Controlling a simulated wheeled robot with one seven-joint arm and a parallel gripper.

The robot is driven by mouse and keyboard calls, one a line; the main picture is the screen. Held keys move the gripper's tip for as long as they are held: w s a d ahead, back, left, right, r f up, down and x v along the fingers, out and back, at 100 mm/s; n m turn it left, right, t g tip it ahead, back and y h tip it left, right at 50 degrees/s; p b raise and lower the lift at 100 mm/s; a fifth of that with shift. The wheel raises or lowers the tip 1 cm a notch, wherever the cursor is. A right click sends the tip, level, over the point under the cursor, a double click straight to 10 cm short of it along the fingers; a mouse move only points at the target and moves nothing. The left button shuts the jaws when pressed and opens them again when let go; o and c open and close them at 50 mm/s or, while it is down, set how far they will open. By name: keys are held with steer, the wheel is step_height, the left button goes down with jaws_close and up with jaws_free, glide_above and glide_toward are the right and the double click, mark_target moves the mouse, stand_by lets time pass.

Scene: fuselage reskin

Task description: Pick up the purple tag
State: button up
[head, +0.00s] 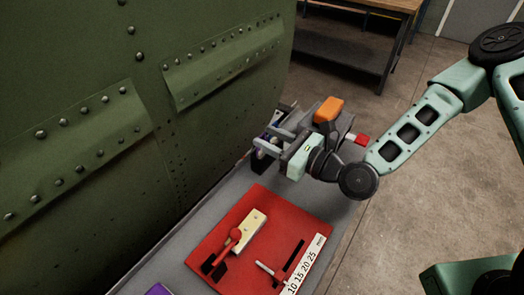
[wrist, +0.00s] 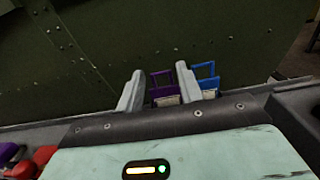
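The purple tag (wrist: 163,86) shows in the wrist view as a purple frame with a pale lower part, standing upright by the green panel. My gripper (wrist: 160,88) is open, with one pale finger on each side of the purple tag in the picture. I cannot tell whether the fingertips reach past it, and I see no contact. A similar blue tag (wrist: 206,82) stands just right of the right finger. In the head view my gripper (head: 270,139) is at the far end of the grey ledge, and its fingers mostly hide the tags.
The riveted green fuselage panel (head: 120,120) rises along the left. A red tray (head: 215,228) with a red-handled tool and a number strip lies on the grey ledge (head: 184,250). Another purple object (head: 157,290) shows at the bottom edge. A workbench (head: 350,40) stands behind.

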steer(key=p+x, duration=0.1)
steer(key=x, duration=0.3)
steer(key=shift+w+a+f, duration=0.15)
steer(key=shift+w, duration=0.05)
steer(key=shift+c, duration=0.3)
jaws_close()
